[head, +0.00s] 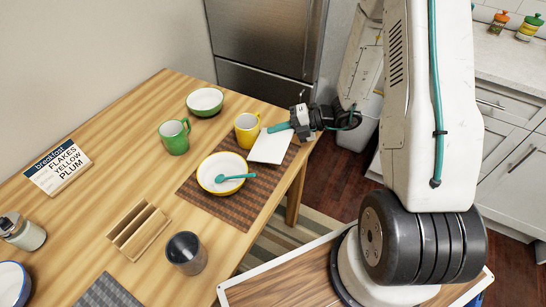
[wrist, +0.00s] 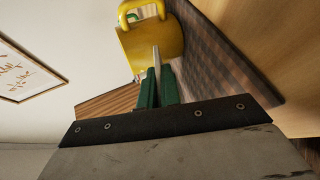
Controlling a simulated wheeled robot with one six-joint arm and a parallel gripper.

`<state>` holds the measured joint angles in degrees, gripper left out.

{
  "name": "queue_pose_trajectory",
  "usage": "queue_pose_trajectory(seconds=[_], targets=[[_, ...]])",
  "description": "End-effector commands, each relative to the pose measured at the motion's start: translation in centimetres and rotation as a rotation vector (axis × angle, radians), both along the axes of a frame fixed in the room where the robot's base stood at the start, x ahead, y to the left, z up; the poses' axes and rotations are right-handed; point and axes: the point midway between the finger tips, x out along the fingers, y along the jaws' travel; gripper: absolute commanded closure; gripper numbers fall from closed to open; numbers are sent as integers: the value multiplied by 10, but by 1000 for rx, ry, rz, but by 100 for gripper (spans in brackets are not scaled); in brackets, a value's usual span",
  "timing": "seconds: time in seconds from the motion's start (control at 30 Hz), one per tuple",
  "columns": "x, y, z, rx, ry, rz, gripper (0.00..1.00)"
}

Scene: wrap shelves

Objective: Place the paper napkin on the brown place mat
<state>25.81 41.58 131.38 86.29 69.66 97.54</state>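The white paper napkin (head: 270,146) is at the right end of the brown place mat (head: 232,205), overlapping its far right part in the head view. My gripper (head: 279,127) is at the napkin's upper edge, and its teal fingers are shut on it. In the wrist view, the napkin (wrist: 157,58) shows edge-on as a thin pale strip between the fingers (wrist: 159,82). The mat (wrist: 218,62) is also in the wrist view. I cannot tell whether the napkin's lower edge touches the mat.
A yellow-rimmed bowl (head: 212,170) with a teal spoon (head: 236,177) stands on the mat. A yellow mug (head: 247,131) stands close to the napkin and my gripper. A green mug (head: 174,138) and green bowl (head: 205,101) are further left. A dark cup (head: 186,252) is nearer.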

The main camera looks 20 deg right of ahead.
Motion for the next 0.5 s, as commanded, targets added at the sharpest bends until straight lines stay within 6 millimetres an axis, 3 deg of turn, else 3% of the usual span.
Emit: queue_pose_trajectory(seconds=[0.2,0.5], targets=[[0,0,-21,1,1,-2,100],[0,-1,-26,-1,-1,-2,100]])
